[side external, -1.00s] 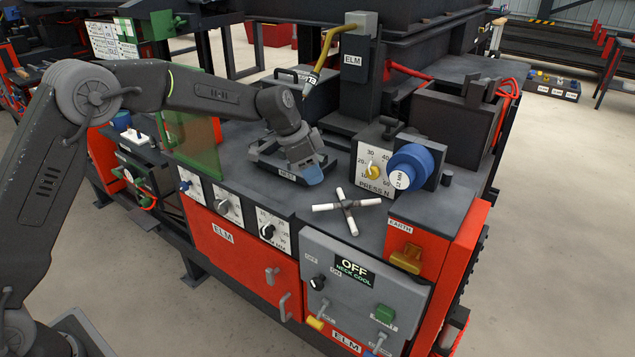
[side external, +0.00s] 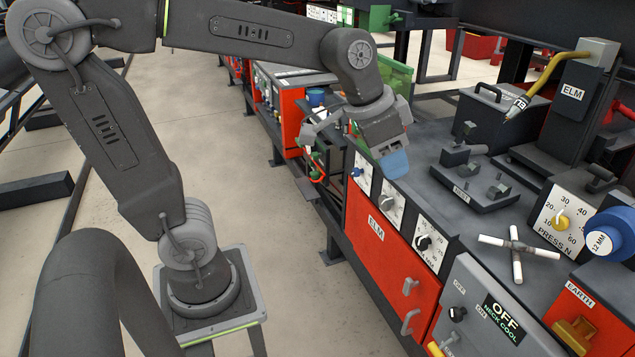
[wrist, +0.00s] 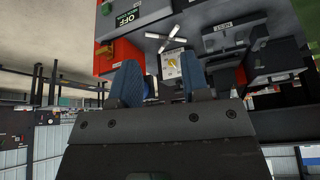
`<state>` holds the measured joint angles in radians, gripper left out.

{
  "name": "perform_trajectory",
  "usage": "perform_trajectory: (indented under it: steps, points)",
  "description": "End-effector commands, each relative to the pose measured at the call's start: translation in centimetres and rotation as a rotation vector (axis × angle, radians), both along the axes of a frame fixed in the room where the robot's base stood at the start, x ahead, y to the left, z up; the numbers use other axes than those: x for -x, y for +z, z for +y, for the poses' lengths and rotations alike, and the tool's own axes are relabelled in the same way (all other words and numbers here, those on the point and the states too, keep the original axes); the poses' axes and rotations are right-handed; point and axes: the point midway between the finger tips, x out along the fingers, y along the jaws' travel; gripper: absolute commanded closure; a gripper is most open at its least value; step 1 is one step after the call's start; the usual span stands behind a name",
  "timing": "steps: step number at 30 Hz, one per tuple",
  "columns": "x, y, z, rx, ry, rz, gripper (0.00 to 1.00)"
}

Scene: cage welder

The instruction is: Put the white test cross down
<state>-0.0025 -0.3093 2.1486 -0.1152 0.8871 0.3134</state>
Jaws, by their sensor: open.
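The white test cross (side external: 514,245) lies flat on the dark bench top, in front of the press dial. Its arm ends are white and its middle is dark. It also shows in the wrist view (wrist: 174,32), beyond the fingers and apart from them. My gripper (side external: 394,166) is up and to the left of the cross, near the bench's front edge, with nothing in it. In the wrist view its two blue fingertips (wrist: 158,82) stand apart with a clear gap between them.
A dark fixture (side external: 476,188) with raised blocks sits behind the cross. To the right are the PRESS N dial (side external: 562,218) and a blue 12 MM knob (side external: 612,232). A post with a yellow torch (side external: 550,70) rises behind. Bench top left of the cross is clear.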

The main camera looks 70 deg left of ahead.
Motion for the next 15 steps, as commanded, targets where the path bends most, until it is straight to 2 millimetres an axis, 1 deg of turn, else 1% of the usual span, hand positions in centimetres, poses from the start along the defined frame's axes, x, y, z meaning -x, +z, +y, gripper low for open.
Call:
perform_trajectory:
  steps: [1, 3, 6, 9, 10, 12, 15]
  points:
    - [2.4, 0.0, 0.2, 0.001, 0.039, -0.016, 0.58]
    - [5.1, -0.5, 0.6, 0.007, 0.099, -0.029, 0.58]
    - [8.2, -1.6, 0.9, 0.014, 0.169, -0.045, 0.58]
    - [10.1, -2.5, 1.2, 0.021, 0.218, -0.055, 0.58]
    - [10.5, -2.7, 1.3, 0.022, 0.228, -0.058, 0.58]
    - [11.1, -3.0, 1.4, 0.025, 0.244, -0.062, 0.58]
    - [11.4, -3.3, 1.4, 0.026, 0.254, -0.062, 0.58]
